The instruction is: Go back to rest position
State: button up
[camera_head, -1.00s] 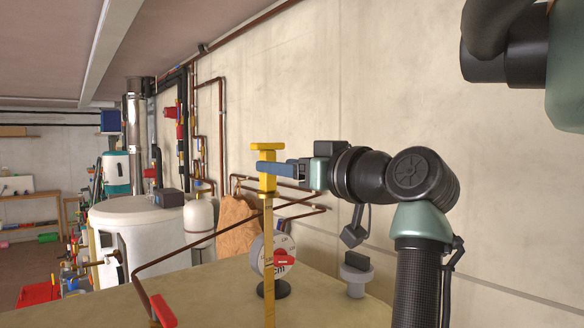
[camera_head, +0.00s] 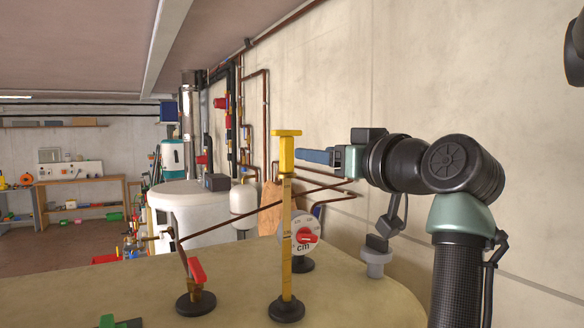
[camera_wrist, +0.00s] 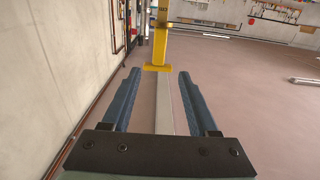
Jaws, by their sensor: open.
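My gripper (camera_head: 302,153) is open and empty, with its blue fingers pointing left in the head view. A yellow handle (camera_head: 285,150) tops an upright yellow measuring stick (camera_head: 287,245) on the tank, just left of the fingertips. In the wrist view, the two blue fingers (camera_wrist: 160,76) stand apart, and the yellow handle (camera_wrist: 157,67) shows just beyond their tips. The fingers look clear of the handle.
The tan tank top (camera_head: 230,305) carries a red-handled valve (camera_head: 196,273), a round gauge marked cm (camera_head: 301,236) and a grey fitting (camera_head: 376,258). A copper pipe (camera_head: 250,213) crosses behind the stick. The wall (camera_head: 440,80) is close behind my arm. Open floor (camera_head: 75,240) lies left.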

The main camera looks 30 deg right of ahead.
jog(key=s+a+f+t+h+b, duration=0.15)
jog(key=a+f+b, duration=0.3)
jog(key=a, duration=0.45)
jog(key=a+f+t+y+b, duration=0.1)
jog(key=a+f+t+b, duration=0.3)
jog(key=a, duration=0.6)
jog(key=s+a+f+t+y+b, duration=0.1)
jog(key=s+a+t+b, duration=0.3)
jog(key=s+a, duration=0.9)
jog(key=s+b, duration=0.2)
jog(key=shift+s+a+f+n, duration=0.2)
jog(key=shift+s+a+n, duration=0.1)
jog(key=shift+a, duration=0.1)
